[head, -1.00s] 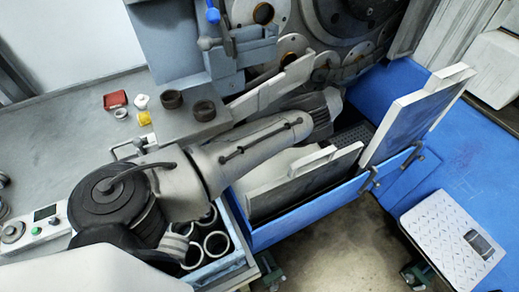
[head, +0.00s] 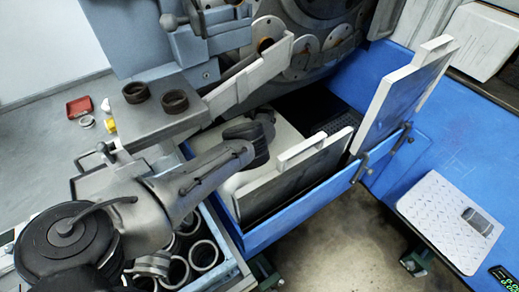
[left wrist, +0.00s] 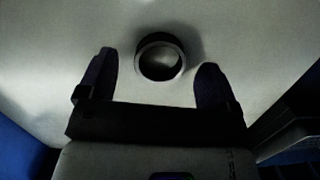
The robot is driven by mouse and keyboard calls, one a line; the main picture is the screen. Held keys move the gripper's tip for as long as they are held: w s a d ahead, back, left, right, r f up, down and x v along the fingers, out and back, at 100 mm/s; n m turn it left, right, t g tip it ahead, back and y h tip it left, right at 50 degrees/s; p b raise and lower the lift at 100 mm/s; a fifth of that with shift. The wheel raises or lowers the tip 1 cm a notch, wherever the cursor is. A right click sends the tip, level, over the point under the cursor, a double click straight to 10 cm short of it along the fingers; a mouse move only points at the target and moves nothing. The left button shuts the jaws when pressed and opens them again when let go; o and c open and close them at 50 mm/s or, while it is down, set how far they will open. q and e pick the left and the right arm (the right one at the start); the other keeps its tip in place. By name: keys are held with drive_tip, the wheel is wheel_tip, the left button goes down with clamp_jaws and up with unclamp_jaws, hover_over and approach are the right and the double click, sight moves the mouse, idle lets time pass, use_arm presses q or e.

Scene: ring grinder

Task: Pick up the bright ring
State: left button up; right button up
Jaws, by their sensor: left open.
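In the left wrist view a ring (left wrist: 182,62) with a paler inner wall and dark outer side lies on a pale, smooth surface (left wrist: 50,50). It is poorly lit, so its brightness is hard to judge. My left gripper (left wrist: 156,60) is open and empty, with one finger on each side of the ring and a gap on both sides. In the head view my left arm reaches over the pale sloping surface (head: 285,140) inside the blue machine base. The fingers and this ring are hidden there behind my wrist. My right gripper is not in view.
A crate (head: 229,270) with several rings stands below my left arm. Two dark rings (head: 174,101) stand on a grey block (head: 150,125). A raised white-edged panel (head: 300,160) stands right of my wrist. A red tray (head: 79,107) lies on the left table.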

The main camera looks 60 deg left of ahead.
use_arm(q)
drive_tip(key=shift+a+f, duration=0.1)
drive_tip(key=shift+f, duration=0.6)
drive_tip(key=shift+c, duration=0.5)
drive_tip(key=c, duration=1)
drive_tip(key=shift+r, duration=0.2)
